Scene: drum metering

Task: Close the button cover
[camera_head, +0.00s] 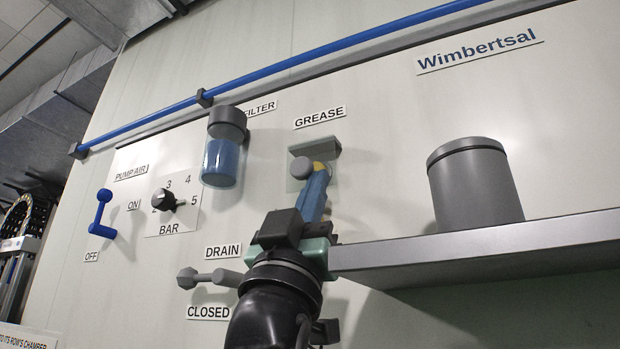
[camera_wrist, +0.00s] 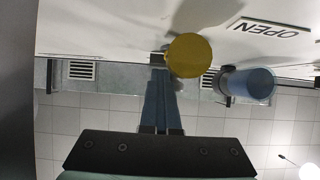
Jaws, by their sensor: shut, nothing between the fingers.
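The button cover (camera_head: 322,148) is a grey-green flap under the GREASE label. In the head view it stands out from the wall, raised above the button. A yellow button (camera_head: 319,166) shows in part below it, beside a grey round piece (camera_head: 302,168). In the wrist view the button is a full yellow disc (camera_wrist: 190,55); I cannot make out the cover there. My gripper (camera_head: 318,180) has its blue fingers together and empty, their tips close below the button. In the wrist view my gripper (camera_wrist: 159,72) ends just left of the disc. Contact cannot be told.
A grey shelf (camera_head: 480,247) with a dark grey canister (camera_head: 475,188) juts out right of my gripper. The filter bowl (camera_head: 221,163), pressure knob (camera_head: 166,199), blue pump air lever (camera_head: 102,213) and drain handle (camera_head: 210,278) are on the wall to the left.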

